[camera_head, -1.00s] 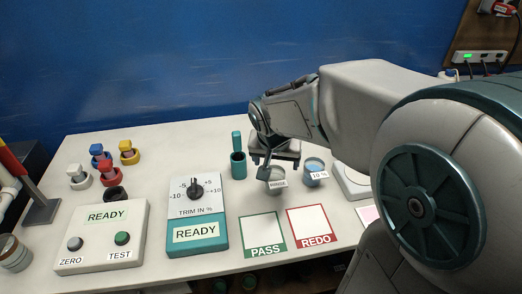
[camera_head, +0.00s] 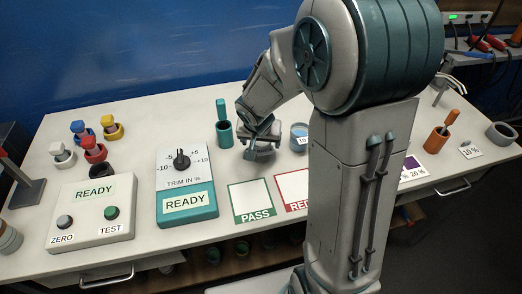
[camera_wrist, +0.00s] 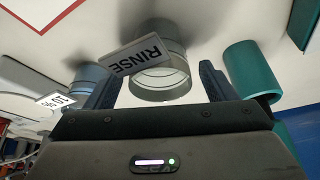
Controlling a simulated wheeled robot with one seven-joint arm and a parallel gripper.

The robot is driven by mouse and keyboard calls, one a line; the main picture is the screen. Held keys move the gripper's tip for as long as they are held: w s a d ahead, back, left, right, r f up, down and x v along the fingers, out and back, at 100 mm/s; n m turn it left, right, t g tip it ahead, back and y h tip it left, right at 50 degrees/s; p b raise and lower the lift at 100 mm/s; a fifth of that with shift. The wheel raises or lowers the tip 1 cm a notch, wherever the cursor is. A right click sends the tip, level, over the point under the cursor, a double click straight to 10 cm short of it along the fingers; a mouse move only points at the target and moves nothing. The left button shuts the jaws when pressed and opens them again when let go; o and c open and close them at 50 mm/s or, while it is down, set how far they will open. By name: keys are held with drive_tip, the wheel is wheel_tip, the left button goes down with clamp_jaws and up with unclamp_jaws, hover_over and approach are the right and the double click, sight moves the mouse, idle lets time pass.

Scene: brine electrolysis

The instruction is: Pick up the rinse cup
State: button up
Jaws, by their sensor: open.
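The rinse cup (camera_wrist: 162,72) is a grey metal cup with a white RINSE label, in the upper middle of the wrist view. In the head view the rinse cup (camera_head: 258,155) is mostly hidden under my gripper (camera_head: 262,136). My gripper is open and empty. In the wrist view, my gripper (camera_wrist: 158,78) has one finger on each side of the cup's outline, with gaps showing. I cannot tell how far down over the cup the fingers reach.
A teal holder (camera_head: 224,134) stands close left of the rinse cup, and a cup of bluish liquid (camera_head: 299,132) close right. The PASS card (camera_head: 252,198) and REDO card (camera_head: 292,186) lie in front. The trim box (camera_head: 186,185) is farther left.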

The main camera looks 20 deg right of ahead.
drive_tip(key=shift+x, duration=1.3)
drive_tip(key=shift+c, duration=0.3)
drive_tip(key=c, duration=1.1)
drive_tip(key=shift+r, duration=0.1)
